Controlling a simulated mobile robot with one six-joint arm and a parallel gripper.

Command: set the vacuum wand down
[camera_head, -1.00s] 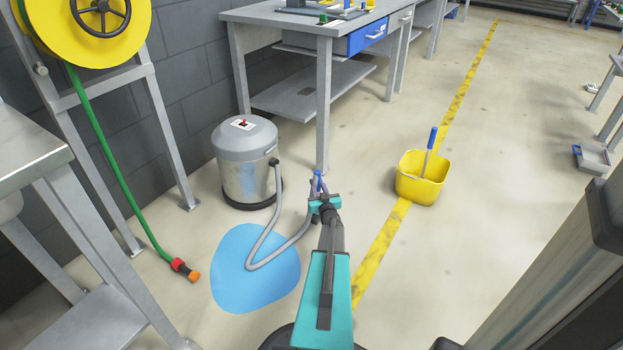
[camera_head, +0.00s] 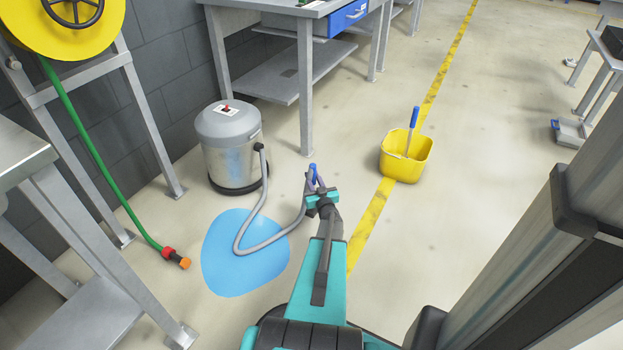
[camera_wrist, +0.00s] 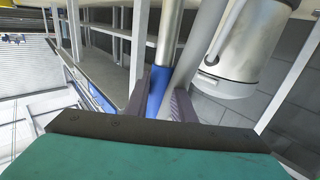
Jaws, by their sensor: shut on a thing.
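The vacuum wand (camera_head: 312,172) shows a blue grip at my gripper (camera_head: 322,196). In the wrist view the blue grip (camera_wrist: 157,92) sits between the two fingers of my gripper (camera_wrist: 165,100), which is shut on it. A grey hose (camera_head: 250,245) runs from the wand in a loop to the round steel vacuum (camera_head: 232,150), which stands on the floor by the wall. The wand's lower end is hidden behind my gripper in the head view.
A blue puddle (camera_head: 222,275) lies under the hose. A yellow bucket (camera_head: 407,160) with a blue-handled tool stands right. A green hose (camera_head: 110,175) with an orange end hangs at left. Workbenches (camera_head: 300,50) stand behind and at left.

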